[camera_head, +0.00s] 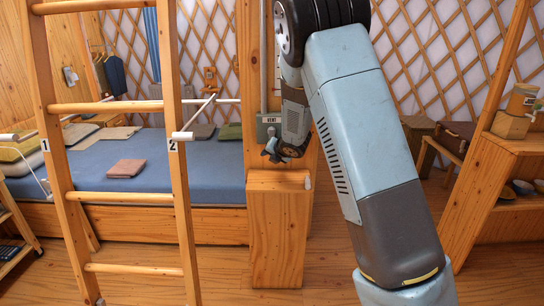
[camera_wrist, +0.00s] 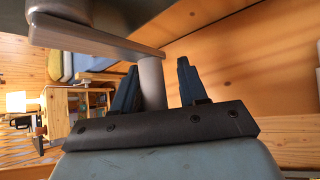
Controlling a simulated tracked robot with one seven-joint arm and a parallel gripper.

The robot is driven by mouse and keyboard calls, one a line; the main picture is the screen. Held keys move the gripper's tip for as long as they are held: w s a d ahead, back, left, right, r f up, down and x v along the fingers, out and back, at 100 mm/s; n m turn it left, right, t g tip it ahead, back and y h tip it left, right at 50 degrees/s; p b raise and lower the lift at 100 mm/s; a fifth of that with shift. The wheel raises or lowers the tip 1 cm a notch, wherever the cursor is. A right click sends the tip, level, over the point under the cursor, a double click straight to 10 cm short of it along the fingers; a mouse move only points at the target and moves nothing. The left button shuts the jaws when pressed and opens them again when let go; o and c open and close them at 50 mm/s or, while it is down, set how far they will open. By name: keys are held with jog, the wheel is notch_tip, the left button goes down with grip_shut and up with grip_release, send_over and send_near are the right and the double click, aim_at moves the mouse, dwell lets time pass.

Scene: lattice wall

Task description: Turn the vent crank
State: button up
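The vent box (camera_head: 268,127), grey-green with a "VENT" label, is mounted low on the wooden post in the head view. My gripper (camera_head: 273,153) is just below it, and its fingers are small and partly hidden there. In the wrist view, the crank's grey cylindrical handle (camera_wrist: 152,82) stands between the two dark fingers of my gripper (camera_wrist: 157,72). The crank's flat metal arm (camera_wrist: 95,40) runs from the handle toward the upper left. The fingers are open around the handle. A gap shows on the right side; the left finger is close to it, and contact cannot be told.
A wooden block (camera_head: 276,225) stands directly below my gripper. A ladder (camera_head: 120,195) stands at the left, before a blue bed (camera_head: 215,165). A wooden shelf (camera_head: 500,165) stands at the right. Open floor (camera_head: 335,270) shows around the block.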

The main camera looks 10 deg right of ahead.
jog(key=shift+o, duration=0.4)
jog(key=shift+r, duration=0.1)
jog(key=shift+s+r, duration=0.15)
jog(key=shift+r, duration=0.05)
jog(key=v, duration=1.3)
jog(key=shift+s, duration=0.2)
jog(key=shift+d, duration=0.1)
jog(key=s+d+r+m+h, duration=0.5)
jog(key=s+d+r+m, duration=0.65)
jog(key=s+m, duration=0.4)
jog(key=s+a+m+g+y, duration=0.1)
jog(key=s+m+g, duration=0.3)
jog(key=s+m, duration=1.2)
jog(key=s, duration=0.5)
jog(key=shift+s+a+r, duration=0.35)
jog(key=shift+a+r, duration=0.05)
